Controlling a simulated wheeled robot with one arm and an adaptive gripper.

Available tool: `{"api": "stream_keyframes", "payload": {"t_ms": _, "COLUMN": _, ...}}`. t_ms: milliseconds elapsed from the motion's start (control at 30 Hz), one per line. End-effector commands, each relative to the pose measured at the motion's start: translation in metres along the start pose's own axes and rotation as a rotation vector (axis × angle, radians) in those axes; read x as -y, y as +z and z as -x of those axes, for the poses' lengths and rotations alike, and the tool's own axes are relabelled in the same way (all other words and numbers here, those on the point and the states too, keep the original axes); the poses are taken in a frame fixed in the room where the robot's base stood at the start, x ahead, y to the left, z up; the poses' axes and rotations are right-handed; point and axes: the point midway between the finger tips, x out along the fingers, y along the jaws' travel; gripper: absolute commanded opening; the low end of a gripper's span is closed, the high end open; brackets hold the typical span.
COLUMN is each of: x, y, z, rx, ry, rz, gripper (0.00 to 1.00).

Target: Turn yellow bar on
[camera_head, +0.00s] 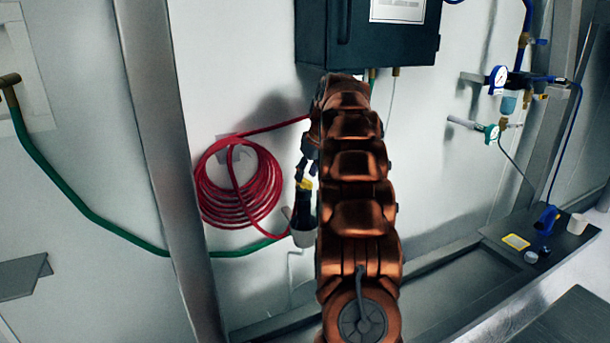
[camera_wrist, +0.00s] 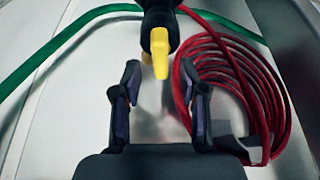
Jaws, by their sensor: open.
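The yellow bar (camera_wrist: 160,50) hangs from a black fitting (camera_wrist: 158,14) at the top centre of the wrist view. In the head view, the yellow bar (camera_head: 306,184) is a small patch just left of my brown arm. My gripper (camera_wrist: 160,72) is open, with one dark finger on each side of the bar's lower end in the picture. Nothing is held, and I see no contact with the bar. In the head view, my gripper (camera_head: 303,165) shows just above the bar, mostly hidden by my arm.
A coiled red hose (camera_head: 240,188) hangs left of the bar, and a green hose (camera_head: 90,212) runs along the wall. A dark box (camera_head: 367,35) is mounted above. Gauges and pipes (camera_head: 497,80) are at right, above a dark ledge (camera_head: 530,250).

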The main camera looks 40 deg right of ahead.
Motion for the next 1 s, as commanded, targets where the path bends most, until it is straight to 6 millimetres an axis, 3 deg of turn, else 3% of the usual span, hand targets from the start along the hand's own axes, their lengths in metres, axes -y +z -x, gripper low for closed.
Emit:
{"api": "stream_keyframes", "payload": {"t_ms": 233, "x": 0.001, "y": 0.0, "z": -0.018, "rx": 0.001, "ry": -0.002, "rz": -0.001, "gripper": 0.43}}
{"api": "stream_keyframes", "payload": {"t_ms": 600, "x": 0.001, "y": 0.0, "z": -0.021, "rx": 0.0, "ry": -0.001, "rz": 0.0, "gripper": 0.42}}
{"api": "stream_keyframes", "payload": {"t_ms": 1000, "x": 0.001, "y": 0.0, "z": -0.021, "rx": 0.001, "ry": -0.001, "rz": 0.0, "gripper": 0.0}}
